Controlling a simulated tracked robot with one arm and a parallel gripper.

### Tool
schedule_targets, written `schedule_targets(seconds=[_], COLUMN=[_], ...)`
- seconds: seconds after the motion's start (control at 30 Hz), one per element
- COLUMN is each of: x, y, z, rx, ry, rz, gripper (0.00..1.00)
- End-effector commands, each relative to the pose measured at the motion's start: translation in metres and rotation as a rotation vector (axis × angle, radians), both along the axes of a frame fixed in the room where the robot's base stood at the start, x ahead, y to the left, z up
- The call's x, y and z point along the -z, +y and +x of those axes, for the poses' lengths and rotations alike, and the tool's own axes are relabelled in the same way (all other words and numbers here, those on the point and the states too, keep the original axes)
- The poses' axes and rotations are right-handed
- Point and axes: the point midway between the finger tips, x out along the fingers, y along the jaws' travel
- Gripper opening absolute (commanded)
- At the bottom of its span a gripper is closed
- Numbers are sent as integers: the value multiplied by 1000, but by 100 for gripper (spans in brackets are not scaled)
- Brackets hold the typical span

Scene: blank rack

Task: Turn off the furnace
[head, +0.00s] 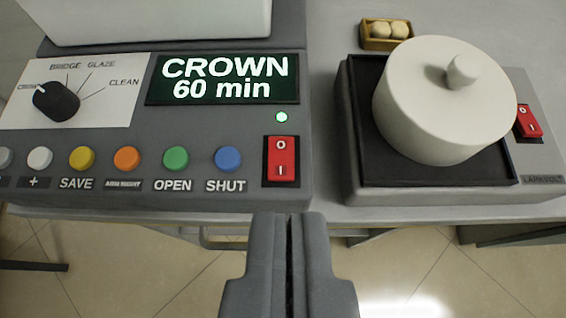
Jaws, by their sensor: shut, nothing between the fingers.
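The furnace (225,120) is a grey unit at the left of the head view. Its display (229,78) reads "CROWN 60 min", and a small green light (281,117) is lit below it. A red rocker switch (281,159) marked O at the top and I at the bottom sits at the right end of the furnace's front panel. My gripper (288,222) is shut and empty, pointing forward just below the switch in the picture. A gap shows between the fingertips and the switch in the picture; the depth between them is hard to tell.
Buttons, including OPEN (176,158) and SHUT (228,158), and a dial (57,101) line the furnace panel. To the right, a lidded white pot (440,110) stands on a device with its own red switch (529,121). A small tray (372,43) holds two pale balls.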

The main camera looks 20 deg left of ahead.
Motion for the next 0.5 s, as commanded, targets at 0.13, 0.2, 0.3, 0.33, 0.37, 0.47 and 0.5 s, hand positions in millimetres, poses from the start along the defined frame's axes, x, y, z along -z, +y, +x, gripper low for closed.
schedule_targets(seconds=[0.13, 0.2, 0.3, 0.33, 0.37, 0.47, 0.5], x=[4, 8, 16, 19, 21, 32, 36], y=[1, 3, 6, 8, 9, 13, 14], z=[4, 9, 18, 21, 24, 35, 40], rx=[-1, 0, -1, -1, -2, -3, -2], ry=[1, 2, 3, 3, 3, 4, 4], rz=[0, 1, 0, 0, 0, 0, -1], gripper=[0, 0, 0, 0, 0, 0, 0])
